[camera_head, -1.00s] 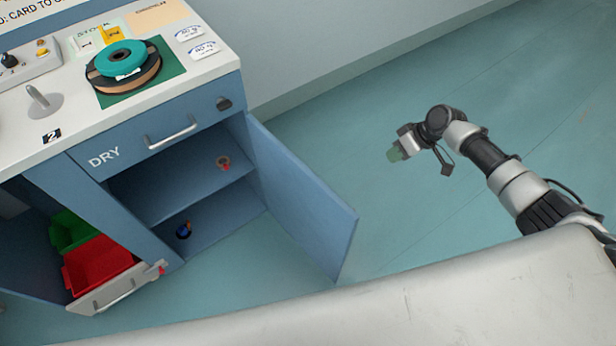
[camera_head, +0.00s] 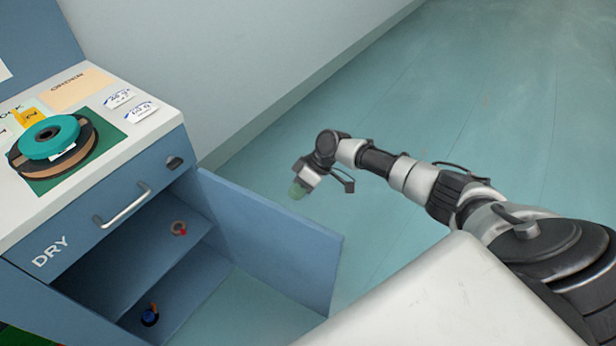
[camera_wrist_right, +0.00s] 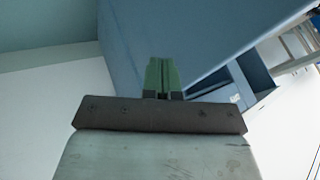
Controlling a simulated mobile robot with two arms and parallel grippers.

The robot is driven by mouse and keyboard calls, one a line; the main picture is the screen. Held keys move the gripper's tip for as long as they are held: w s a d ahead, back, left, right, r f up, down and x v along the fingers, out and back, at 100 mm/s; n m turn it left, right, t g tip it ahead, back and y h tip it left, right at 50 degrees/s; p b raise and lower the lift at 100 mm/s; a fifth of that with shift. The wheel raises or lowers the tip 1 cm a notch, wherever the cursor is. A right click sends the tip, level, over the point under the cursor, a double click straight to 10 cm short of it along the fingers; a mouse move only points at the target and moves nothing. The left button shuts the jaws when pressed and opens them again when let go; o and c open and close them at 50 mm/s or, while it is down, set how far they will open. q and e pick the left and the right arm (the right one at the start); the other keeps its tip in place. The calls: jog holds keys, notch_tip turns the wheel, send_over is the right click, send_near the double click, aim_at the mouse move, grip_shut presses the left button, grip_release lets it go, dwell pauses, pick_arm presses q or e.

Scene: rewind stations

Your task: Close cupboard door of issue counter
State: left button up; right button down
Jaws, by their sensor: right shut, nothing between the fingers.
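The blue cupboard door (camera_head: 275,240) of the issue counter (camera_head: 95,205) stands wide open, swung out to the right from its hinge side. My right gripper (camera_head: 298,190) is just beyond the far side of the door in the head view, shut and empty, with green fingertips. In the right wrist view the shut green fingers (camera_wrist_right: 162,75) point at a blue panel (camera_wrist_right: 190,40), which looks like the door; I cannot tell whether they touch it. The left gripper is not in view.
The open cupboard holds a small reddish ring-shaped item (camera_head: 179,228) and a blue item (camera_head: 150,316). A drawer handle (camera_head: 124,206) sits above. A teal spool (camera_head: 50,137) rests on the countertop. A pale wall (camera_head: 230,70) runs behind; the floor (camera_head: 480,90) to the right is clear.

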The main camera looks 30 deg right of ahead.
pick_arm(q)
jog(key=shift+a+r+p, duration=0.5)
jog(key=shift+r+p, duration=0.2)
jog(key=shift+p, duration=0.05)
pick_arm(e)
jog(key=a, duration=0.1)
jog(key=s+a, duration=0.2)
jog(key=shift+a+f, duration=0.1)
jog(key=shift+a, duration=0.2)
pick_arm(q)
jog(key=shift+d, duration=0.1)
